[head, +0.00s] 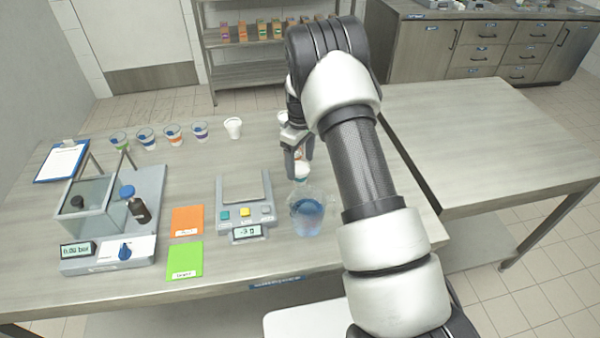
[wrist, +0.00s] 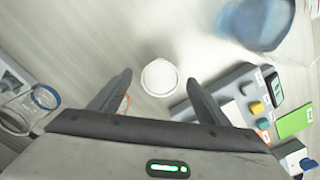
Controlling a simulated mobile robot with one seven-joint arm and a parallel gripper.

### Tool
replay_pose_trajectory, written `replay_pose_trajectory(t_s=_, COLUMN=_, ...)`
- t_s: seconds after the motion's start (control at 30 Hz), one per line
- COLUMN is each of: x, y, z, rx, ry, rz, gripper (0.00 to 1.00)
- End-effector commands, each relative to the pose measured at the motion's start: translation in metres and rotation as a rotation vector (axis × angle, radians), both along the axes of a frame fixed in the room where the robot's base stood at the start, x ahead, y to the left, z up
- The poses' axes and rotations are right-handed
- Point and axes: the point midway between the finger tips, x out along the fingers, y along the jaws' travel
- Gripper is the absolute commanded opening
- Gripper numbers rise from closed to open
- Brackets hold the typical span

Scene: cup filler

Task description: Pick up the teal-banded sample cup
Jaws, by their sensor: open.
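A white cup (head: 302,172) stands on the table just under my gripper (head: 299,163) in the head view. Its band is too small and too covered to name its colour for sure. In the wrist view a round white cup (wrist: 159,78) lies between the fingertips of my gripper (wrist: 159,84), seen from above. The fingers are open, one on each side of it in the picture, with gaps showing. Nothing is held. A cup with a greenish band (head: 119,142) stands at the far left of the back row; I cannot tell whether it is teal.
A beaker of blue liquid (head: 307,214) stands close in front of my gripper. A scale (head: 246,206) is to its left, with orange (head: 187,220) and green (head: 185,261) cards beyond. Other banded cups (head: 172,134) and a plain white cup (head: 233,127) stand behind.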

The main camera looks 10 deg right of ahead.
Motion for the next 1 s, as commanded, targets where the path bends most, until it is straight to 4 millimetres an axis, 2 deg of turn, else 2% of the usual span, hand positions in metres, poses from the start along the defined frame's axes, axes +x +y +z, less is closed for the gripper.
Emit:
replay_pose_trajectory(t_s=0.1, x=-0.001, y=0.001, z=-0.018, rx=0.000, ry=0.003, rz=-0.001, gripper=0.70)
replay_pose_trajectory(t_s=0.2, x=0.000, y=0.001, z=-0.027, rx=0.001, ry=0.001, rz=0.000, gripper=0.70)
replay_pose_trajectory(t_s=0.47, x=0.000, y=0.002, z=-0.031, rx=0.001, ry=-0.001, rz=0.000, gripper=0.70)
replay_pose_trajectory(t_s=0.73, x=0.000, y=0.002, z=-0.031, rx=0.001, ry=-0.001, rz=0.000, gripper=0.26)
replay_pose_trajectory(t_s=1.0, x=0.001, y=0.002, z=-0.027, rx=0.001, ry=-0.002, rz=0.000, gripper=0.25)
